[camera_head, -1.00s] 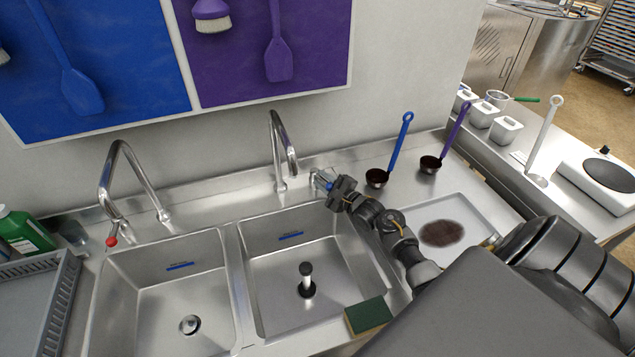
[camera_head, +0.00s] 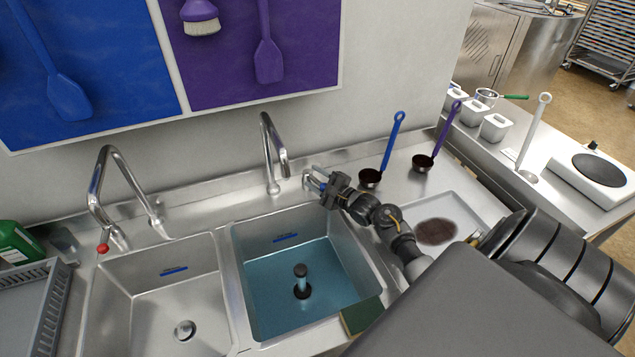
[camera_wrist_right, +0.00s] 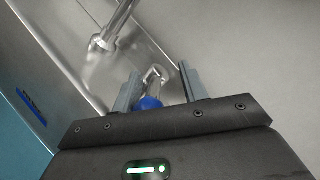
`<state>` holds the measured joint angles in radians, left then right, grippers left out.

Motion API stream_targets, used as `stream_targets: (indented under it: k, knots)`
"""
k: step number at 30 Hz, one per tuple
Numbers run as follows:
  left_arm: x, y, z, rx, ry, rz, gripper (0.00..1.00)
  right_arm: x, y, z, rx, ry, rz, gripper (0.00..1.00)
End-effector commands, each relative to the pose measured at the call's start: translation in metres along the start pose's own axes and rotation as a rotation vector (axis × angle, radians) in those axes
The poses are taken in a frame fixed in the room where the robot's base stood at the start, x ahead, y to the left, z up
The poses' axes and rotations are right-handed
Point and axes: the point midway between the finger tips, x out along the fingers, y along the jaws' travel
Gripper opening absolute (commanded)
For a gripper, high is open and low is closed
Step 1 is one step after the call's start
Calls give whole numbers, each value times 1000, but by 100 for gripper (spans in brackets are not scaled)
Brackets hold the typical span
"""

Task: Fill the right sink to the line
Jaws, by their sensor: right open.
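The right sink (camera_head: 352,240) holds bluish water (camera_head: 265,285), its surface a little below the blue line mark (camera_head: 286,237) on the back wall. A black plug with an upright post (camera_head: 301,278) stands in the water. The right faucet (camera_head: 268,150) arches over the sink; I cannot clearly make out a stream. My right gripper (camera_head: 313,182) is open at the blue-tipped tap lever behind the sink's right corner. In the right wrist view the lever's blue end (camera_wrist_right: 149,103) lies between the two open fingers (camera_wrist_right: 158,88). My left gripper is out of view.
The left sink (camera_head: 140,300) is empty, with a red-tipped lever (camera_head: 103,248) behind it. A green sponge (camera_head: 360,315) lies on the right sink's front right rim. Blue-handled (camera_head: 370,178) and purple-handled ladles (camera_head: 423,162) stand to the right, near a stained tray (camera_head: 470,212).

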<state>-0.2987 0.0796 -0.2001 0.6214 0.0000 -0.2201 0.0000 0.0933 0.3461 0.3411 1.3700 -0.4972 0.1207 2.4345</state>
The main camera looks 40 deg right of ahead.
Motion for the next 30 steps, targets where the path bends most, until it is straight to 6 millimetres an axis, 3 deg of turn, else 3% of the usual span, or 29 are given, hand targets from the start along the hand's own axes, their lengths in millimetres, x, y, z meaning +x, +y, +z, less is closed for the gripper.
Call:
stream_targets:
  k: [1,12,21,30]
  knots:
    - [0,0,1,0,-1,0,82,1,-14,9,-7,-10,-13,36]
    - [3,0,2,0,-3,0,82,-38,-44,74,-7,-8,-13,36]
    - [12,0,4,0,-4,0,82,-82,-39,123,-5,-6,-9,36]
    - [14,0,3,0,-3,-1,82,-100,-39,144,-4,-6,-9,36]
